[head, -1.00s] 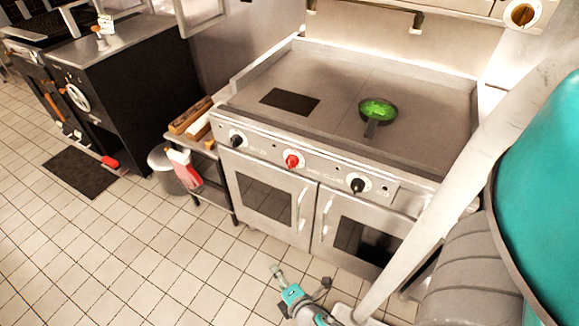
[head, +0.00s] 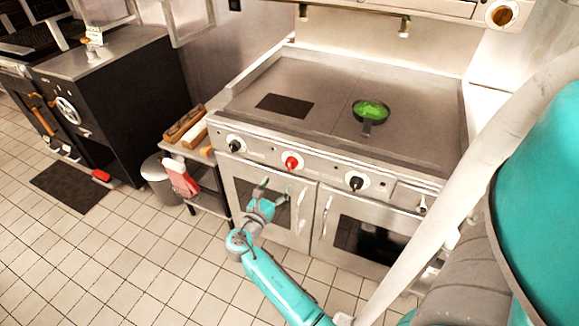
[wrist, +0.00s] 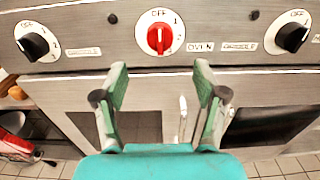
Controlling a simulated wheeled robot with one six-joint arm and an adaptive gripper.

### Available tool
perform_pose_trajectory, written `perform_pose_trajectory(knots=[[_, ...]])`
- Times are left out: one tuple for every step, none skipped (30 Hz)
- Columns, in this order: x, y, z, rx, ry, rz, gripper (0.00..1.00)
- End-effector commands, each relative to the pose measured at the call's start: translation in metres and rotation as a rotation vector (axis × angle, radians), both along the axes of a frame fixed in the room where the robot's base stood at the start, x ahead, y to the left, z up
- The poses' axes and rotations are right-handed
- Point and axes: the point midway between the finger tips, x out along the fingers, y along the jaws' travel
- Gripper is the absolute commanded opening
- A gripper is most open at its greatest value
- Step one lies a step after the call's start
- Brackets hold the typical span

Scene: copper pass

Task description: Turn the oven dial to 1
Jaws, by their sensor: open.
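The red oven dial (head: 291,163) is the middle knob on the range's front panel. In the wrist view the red dial (wrist: 159,38) sits on a white disc with OFF at the top and numbers down its right side. Its pointer looks upright, towards OFF. The word OVEN is printed at its lower right. My gripper (head: 274,188) is open and empty, in front of the left oven door and below the dial. In the wrist view my gripper (wrist: 160,70) has its fingers spread, with the dial above and between the tips, apart from them.
Black dials flank it at left (wrist: 33,43) and right (wrist: 292,37). Below are oven doors with upright handles (head: 301,212). A pan with green contents (head: 370,110) stands on the griddle top. A small side shelf (head: 205,200) is at left. The tiled floor in front is clear.

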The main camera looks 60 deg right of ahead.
Motion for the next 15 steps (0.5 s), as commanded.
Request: perform_pose_trajectory(knots=[[0.0,-0.003,0.0,-0.001,0.002,-0.003,0.71],[0.0,-0.006,0.0,-0.001,0.003,-0.003,0.71],[0.0,-0.01,0.0,-0.001,0.002,-0.003,0.71],[0.0,-0.014,0.0,-0.001,0.002,-0.003,0.71],[0.0,-0.018,0.0,0.0,0.002,-0.004,0.71],[0.001,-0.025,0.0,0.0,0.001,-0.003,0.71],[0.001,-0.03,0.0,0.0,0.001,-0.004,0.71],[0.002,-0.035,0.0,-0.001,0.0,-0.004,0.71],[0.002,-0.043,0.0,-0.001,0.0,-0.003,0.71],[0.002,-0.048,0.0,0.0,0.0,-0.004,0.71],[0.003,-0.054,0.0,0.0,0.001,-0.003,0.71],[0.004,-0.061,0.0,0.0,0.0,-0.003,0.71],[0.004,-0.066,0.0,0.0,-0.001,-0.003,0.71],[0.005,-0.071,0.0,0.0,-0.001,-0.002,0.71],[0.005,-0.077,0.0,0.0,0.0,-0.002,0.71]])
